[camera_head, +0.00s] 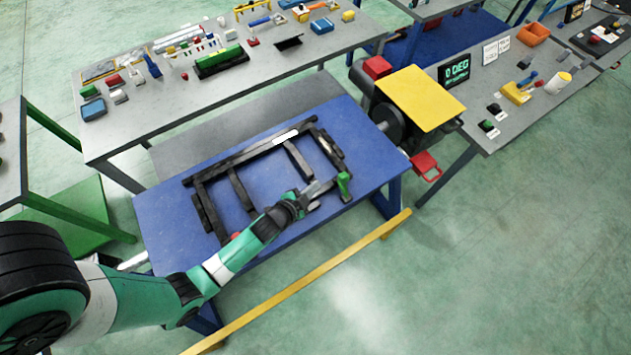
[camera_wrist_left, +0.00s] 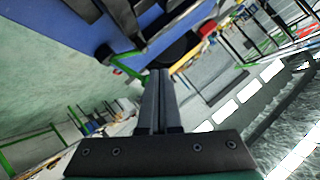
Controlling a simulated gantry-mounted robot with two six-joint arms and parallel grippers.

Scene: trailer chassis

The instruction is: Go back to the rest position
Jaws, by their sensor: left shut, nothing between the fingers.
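My left gripper (camera_head: 318,188) is over the right front part of the blue table (camera_head: 160,215), near a green part (camera_head: 344,184) at the chassis corner. Its fingers are shut with nothing between them; they also show together in the left wrist view (camera_wrist_left: 158,85). I cannot tell whether the fingertips touch the chassis. The black trailer chassis frame (camera_head: 238,190) lies on the blue table, with a white piece (camera_head: 286,136) on its far rail. My right gripper is not in view.
A yellow rail (camera_head: 310,277) runs along the front of the table. A machine with a yellow top (camera_head: 418,98) stands at the table's right end. A grey bench (camera_head: 130,130) with several tools and parts stands behind. Another bench (camera_head: 500,130) stands right. Open floor lies at lower right.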

